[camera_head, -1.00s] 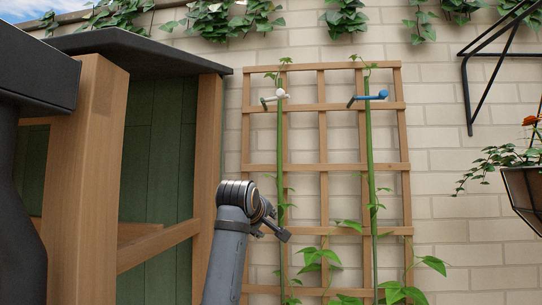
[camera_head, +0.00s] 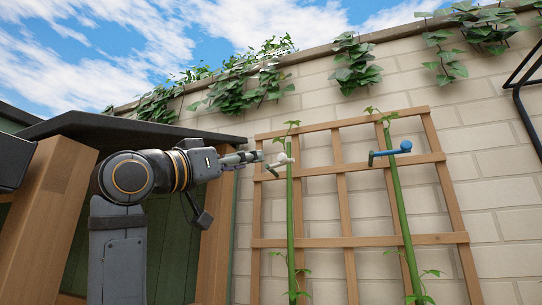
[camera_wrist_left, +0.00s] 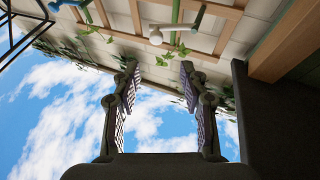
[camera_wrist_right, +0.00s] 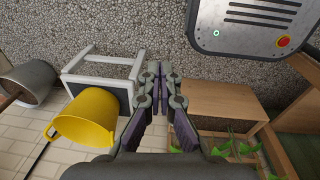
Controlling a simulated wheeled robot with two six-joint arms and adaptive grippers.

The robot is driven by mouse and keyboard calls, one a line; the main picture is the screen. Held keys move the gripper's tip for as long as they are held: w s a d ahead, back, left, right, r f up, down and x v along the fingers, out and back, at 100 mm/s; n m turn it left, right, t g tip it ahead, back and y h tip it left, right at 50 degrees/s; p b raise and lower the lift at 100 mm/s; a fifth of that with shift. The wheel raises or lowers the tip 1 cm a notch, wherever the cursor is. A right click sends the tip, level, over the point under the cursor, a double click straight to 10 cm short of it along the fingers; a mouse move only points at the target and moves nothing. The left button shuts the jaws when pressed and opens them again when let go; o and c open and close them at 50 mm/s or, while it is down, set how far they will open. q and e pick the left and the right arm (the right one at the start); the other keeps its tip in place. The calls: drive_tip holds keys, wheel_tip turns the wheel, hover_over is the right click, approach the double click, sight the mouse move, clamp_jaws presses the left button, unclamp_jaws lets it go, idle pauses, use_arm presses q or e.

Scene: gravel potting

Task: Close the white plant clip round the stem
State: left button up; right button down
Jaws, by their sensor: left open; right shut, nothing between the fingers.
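The white plant clip (camera_head: 281,160) sits at the upper part of the left green stem (camera_head: 290,215), in front of the trellis. In the left wrist view the clip (camera_wrist_left: 156,38) shows a round knob and an arm spread out at an angle, so it looks open. My left gripper (camera_head: 262,156) is raised just left of the clip. In the left wrist view its two fingers (camera_wrist_left: 158,76) are apart and empty, with the clip beyond the tips. I cannot tell whether a tip touches it. My right gripper (camera_wrist_right: 160,76) is shut and empty, away from the clip.
A blue clip (camera_head: 390,153) sits on the right stem. The wooden trellis (camera_head: 345,225) stands against the brick wall, with a roofed wooden frame (camera_head: 213,250) at its left. A yellow bucket (camera_wrist_right: 88,118), a white stool (camera_wrist_right: 100,68) and a wooden box (camera_wrist_right: 222,102) lie below the right gripper.

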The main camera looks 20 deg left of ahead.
sight(280, 158)
use_arm(q)
drive_tip(key=p+x, duration=0.1)
drive_tip(key=x, duration=0.2)
drive_tip(key=p+x, duration=0.2)
drive_tip(key=x, duration=0.2)
drive_tip(key=d+p+x, duration=0.1)
drive_tip(key=p+x, duration=0.1)
drive_tip(key=x, duration=0.1)
drive_tip(key=shift+w+d+f, duration=0.1)
drive_tip(key=shift+d+f, duration=0.1)
drive_tip(key=shift+f, duration=0.05)
drive_tip(key=shift+a, duration=0.5)
drive_tip(key=shift+s+a, duration=0.15)
drive_tip(key=shift+s, duration=0.1)
drive_tip(key=shift+c, duration=1.8)
drive_tip(key=shift+w+d, duration=0.1)
drive_tip(key=shift+d, duration=0.2)
drive_tip(key=shift+c, duration=2.5)
drive_tip(key=shift+f, duration=0.1)
clamp_jaws()
use_arm(e)
wheel_tip(280, 158, up, 6)
drive_tip(key=w, duration=0.1)
drive_tip(key=shift+w+d, duration=0.2)
drive_tip(key=shift+d, duration=0.15)
